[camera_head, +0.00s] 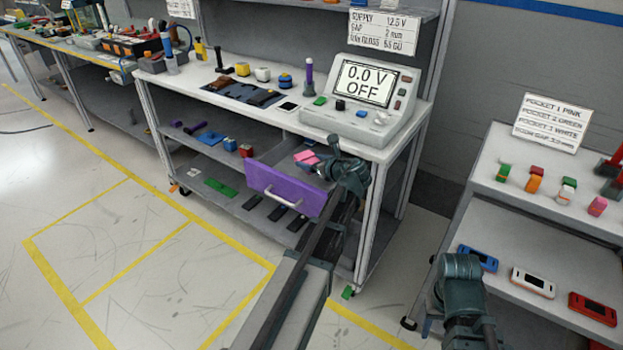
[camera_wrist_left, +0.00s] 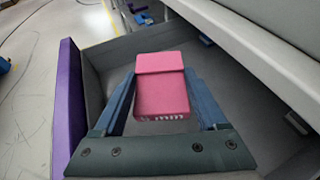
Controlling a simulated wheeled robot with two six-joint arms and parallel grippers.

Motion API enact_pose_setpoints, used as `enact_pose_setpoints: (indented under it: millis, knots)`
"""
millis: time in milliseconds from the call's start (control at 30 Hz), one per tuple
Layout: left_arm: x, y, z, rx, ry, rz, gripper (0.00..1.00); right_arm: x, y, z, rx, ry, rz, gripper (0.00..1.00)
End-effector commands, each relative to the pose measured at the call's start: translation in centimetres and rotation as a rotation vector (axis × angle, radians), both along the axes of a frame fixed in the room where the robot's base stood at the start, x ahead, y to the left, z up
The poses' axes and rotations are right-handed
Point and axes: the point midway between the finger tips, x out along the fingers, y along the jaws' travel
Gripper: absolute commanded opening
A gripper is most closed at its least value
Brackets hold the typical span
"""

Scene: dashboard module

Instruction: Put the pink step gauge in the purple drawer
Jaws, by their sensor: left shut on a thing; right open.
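The purple drawer (camera_head: 287,188) is pulled out under the top of the white bench, with a white handle on its front. Its purple front (camera_wrist_left: 69,110) also shows at the left of the left wrist view, with the grey drawer interior beside it. The pink step gauge (camera_wrist_left: 162,88) is between the fingers of my left gripper (camera_wrist_left: 163,96), over the open drawer. I cannot tell whether it touches the drawer floor. In the head view the pink step gauge (camera_head: 306,157) shows just left of my left gripper (camera_head: 325,165). My right gripper (camera_head: 457,268) is low at the right, away from the drawer.
The bench top (camera_head: 240,97) overhangs the drawer closely at the back. A power supply reading 0.0 V OFF (camera_head: 366,95) stands on it. A right-hand shelf (camera_head: 490,215) carries small coloured blocks and several meters. The floor in front is clear.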

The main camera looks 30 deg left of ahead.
Motion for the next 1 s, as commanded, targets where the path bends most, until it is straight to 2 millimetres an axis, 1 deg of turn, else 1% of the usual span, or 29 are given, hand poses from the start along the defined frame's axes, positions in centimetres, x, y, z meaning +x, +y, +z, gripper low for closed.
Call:
enact_pose_setpoints:
  millis: [167, 267, 400, 500, 767, 1000]
  knots:
    - [0.0, 0.0, -0.3, 0.0, 0.0, 0.0, 0.16, 0.0, 0.0, -0.3, 0.0, 0.0, 0.0, 0.5]
    - [0.0, 0.0, -1.4, 0.0, 0.0, 0.0, 0.16, 0.0, 0.0, -1.4, 0.0, 0.0, 0.0, 0.5]
    - [0.0, 0.0, -3.2, 0.0, 0.0, 0.0, 0.16, 0.0, 0.0, -3.2, 0.0, 0.0, 0.0, 0.5]
    - [0.0, 0.0, -3.9, 0.0, 0.0, 0.0, 0.16, 0.0, 0.0, -3.9, 0.0, 0.0, 0.0, 0.5]
    - [0.0, 0.0, -3.6, 0.0, 0.0, 0.0, 0.16, 0.0, 0.0, -3.6, 0.0, 0.0, 0.0, 0.5]
    - [0.0, 0.0, -4.4, 0.0, 0.0, 0.0, 0.16, 0.0, 0.0, -4.4, 0.0, 0.0, 0.0, 0.5]
